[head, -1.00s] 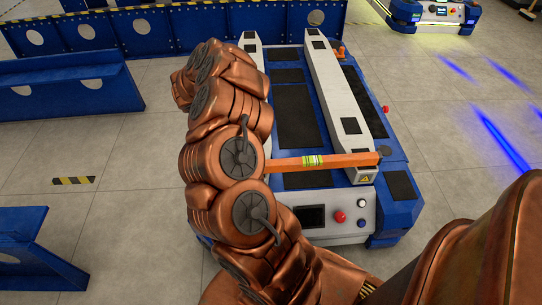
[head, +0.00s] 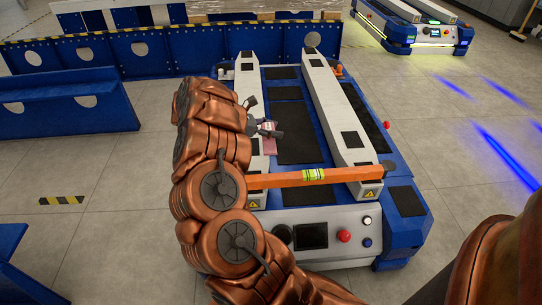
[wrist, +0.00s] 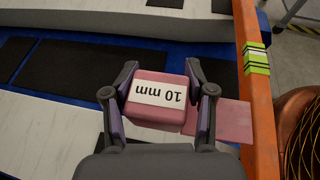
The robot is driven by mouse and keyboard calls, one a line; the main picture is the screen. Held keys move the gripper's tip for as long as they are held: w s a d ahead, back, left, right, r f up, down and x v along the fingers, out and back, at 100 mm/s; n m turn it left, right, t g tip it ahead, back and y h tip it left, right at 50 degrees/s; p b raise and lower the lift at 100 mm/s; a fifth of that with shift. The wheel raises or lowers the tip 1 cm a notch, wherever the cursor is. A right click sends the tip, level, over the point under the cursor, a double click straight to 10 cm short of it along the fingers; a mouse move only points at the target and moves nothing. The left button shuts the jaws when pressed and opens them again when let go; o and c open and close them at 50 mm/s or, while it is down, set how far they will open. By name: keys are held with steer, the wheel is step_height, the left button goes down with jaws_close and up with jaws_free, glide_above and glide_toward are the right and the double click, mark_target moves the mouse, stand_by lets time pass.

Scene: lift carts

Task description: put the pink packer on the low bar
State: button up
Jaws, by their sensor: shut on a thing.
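The pink packer (wrist: 160,78) is a small block with a white "10 mm" label. My gripper (wrist: 160,92) is shut on it, one finger on each side. In the head view my gripper (head: 263,128) is over the left white bar (head: 250,75), just beyond the orange spirit level (head: 285,179). A flat pink patch (wrist: 225,119) shows on the white bar beside the packer, close to the level. The gap between packer and bar cannot be judged. The right white bar (head: 340,108) runs parallel. Which bar is lower is not clear.
The level lies across both bars at the near end of the blue cart (head: 395,165), its green vial facing up. A red button (head: 344,236) is on the cart's front. Blue beams (head: 75,104) stand left and behind.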

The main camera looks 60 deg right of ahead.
step_height(320, 180, down, 9)
steer(key=b, duration=0.2)
steer(key=shift+r, duration=0.2)
steer(key=shift+f+b, duration=0.2)
steer(key=shift+b, duration=0.25)
steer(key=o, duration=1.5)
steer(key=shift+r, duration=0.2)
steer(key=p+v, duration=0.4)
steer(key=v, duration=0.8)
